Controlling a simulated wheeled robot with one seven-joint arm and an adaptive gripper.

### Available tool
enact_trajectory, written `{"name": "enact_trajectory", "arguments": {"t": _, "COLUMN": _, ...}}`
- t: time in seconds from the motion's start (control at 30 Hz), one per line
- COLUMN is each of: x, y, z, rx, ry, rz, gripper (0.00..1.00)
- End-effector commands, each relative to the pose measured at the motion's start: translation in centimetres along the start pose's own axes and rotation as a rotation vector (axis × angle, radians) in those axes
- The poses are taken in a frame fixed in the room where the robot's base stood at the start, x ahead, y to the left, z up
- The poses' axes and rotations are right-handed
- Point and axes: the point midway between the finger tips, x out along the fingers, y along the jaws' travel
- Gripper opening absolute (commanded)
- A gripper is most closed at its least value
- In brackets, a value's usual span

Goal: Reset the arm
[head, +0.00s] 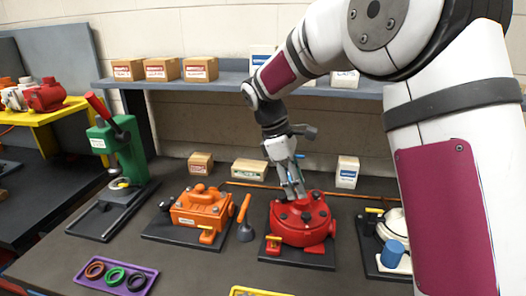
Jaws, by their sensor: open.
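My gripper (293,190) points down at the top of the round red motor (302,222), which sits on a dark base plate on the bench. The fingertips are at or just above its lid; I cannot tell whether they touch it. The jaws look open, and nothing clear shows between them. My white arm reaches in from the right side of the head view and bends down to the gripper.
An orange motor (200,211) and a green press (122,150) stand to the left. A purple tray (117,277) with rings lies in front. A white motor with a blue cylinder (392,252) is partly behind my arm. A shelf (225,82) with boxes runs behind.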

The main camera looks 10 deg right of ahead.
Motion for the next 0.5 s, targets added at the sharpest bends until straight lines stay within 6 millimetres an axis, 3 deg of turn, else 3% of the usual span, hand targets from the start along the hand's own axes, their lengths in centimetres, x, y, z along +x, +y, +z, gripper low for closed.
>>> {"name": "enact_trajectory", "arguments": {"t": 0.2, "x": -4.1, "y": -4.0, "z": 5.0, "rx": 0.230, "ry": 0.105, "rz": 0.050, "gripper": 0.43}}
{"name": "enact_trajectory", "arguments": {"t": 0.5, "x": -6.8, "y": -11.2, "z": 11.0, "rx": 0.580, "ry": 0.284, "rz": 0.086, "gripper": 0.43}}
